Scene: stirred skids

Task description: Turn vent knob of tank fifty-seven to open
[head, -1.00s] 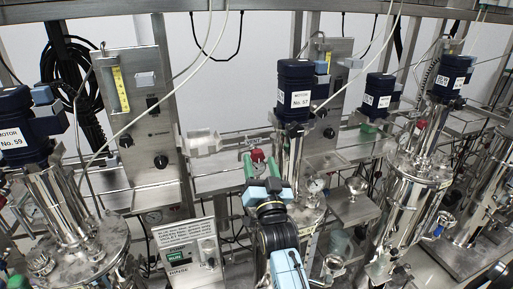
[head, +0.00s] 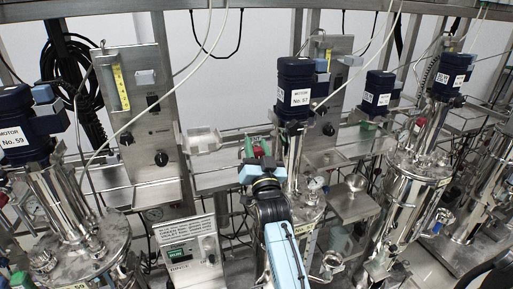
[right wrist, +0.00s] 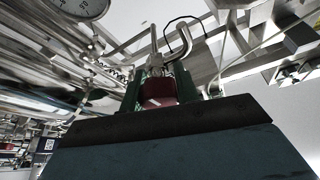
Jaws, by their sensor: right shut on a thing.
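Tank fifty-seven stands at the middle of the head view, under the dark blue motor (head: 295,88) labelled No. 57. Its red vent knob (right wrist: 158,92) shows in the right wrist view between the two green fingers of my right gripper (right wrist: 160,98). My right gripper (head: 257,154) is shut on the knob, beside the tank's steel neck. In the head view the fingers and hand mostly hide the knob, with only a bit of red showing. The knob's open or closed mark cannot be read. My left gripper is not in view.
The No. 59 motor (head: 26,130) and its tank stand at the left. A control box (head: 190,250) with a sign is left of my right arm. A steel panel (head: 140,115) with dials stands behind. Hoses hang across, and more tanks crowd the right.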

